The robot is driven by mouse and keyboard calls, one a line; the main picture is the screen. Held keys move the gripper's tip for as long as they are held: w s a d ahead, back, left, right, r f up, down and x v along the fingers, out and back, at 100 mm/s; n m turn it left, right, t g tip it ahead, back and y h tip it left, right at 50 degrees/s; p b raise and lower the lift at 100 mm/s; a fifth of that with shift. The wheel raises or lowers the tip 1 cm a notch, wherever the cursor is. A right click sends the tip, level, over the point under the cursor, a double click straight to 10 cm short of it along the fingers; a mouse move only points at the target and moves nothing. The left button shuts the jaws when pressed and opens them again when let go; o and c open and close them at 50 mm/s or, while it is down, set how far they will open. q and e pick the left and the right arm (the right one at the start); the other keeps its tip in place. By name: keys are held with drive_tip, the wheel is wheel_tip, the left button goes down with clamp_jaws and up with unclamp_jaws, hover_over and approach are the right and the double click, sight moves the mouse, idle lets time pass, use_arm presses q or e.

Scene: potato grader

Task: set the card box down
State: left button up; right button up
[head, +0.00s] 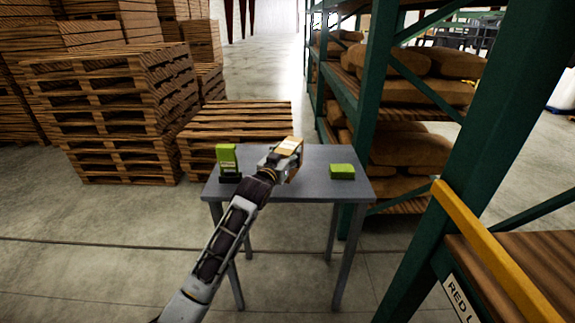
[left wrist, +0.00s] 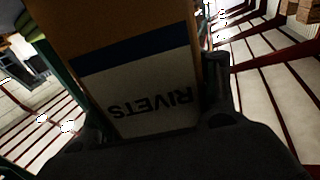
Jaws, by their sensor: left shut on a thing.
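The card box (head: 289,146) is tan with a pale label and is held at the end of my left arm, over the grey table (head: 312,188). In the left wrist view the box (left wrist: 140,80) fills the middle, with a dark blue band and the word RIVETS reading upside down. My left gripper (head: 281,156) is shut on the box, with a finger on each side of it. The arm hides part of the tabletop, and I cannot tell whether the box's underside touches the table. My right gripper is in neither view.
A green and white item in a dark stand (head: 228,163) is at the table's left. A small green box (head: 342,171) lies at its right. Pallet stacks (head: 115,110) stand behind left. A green rack with sacks (head: 400,150) stands close on the right. The table's front middle is clear.

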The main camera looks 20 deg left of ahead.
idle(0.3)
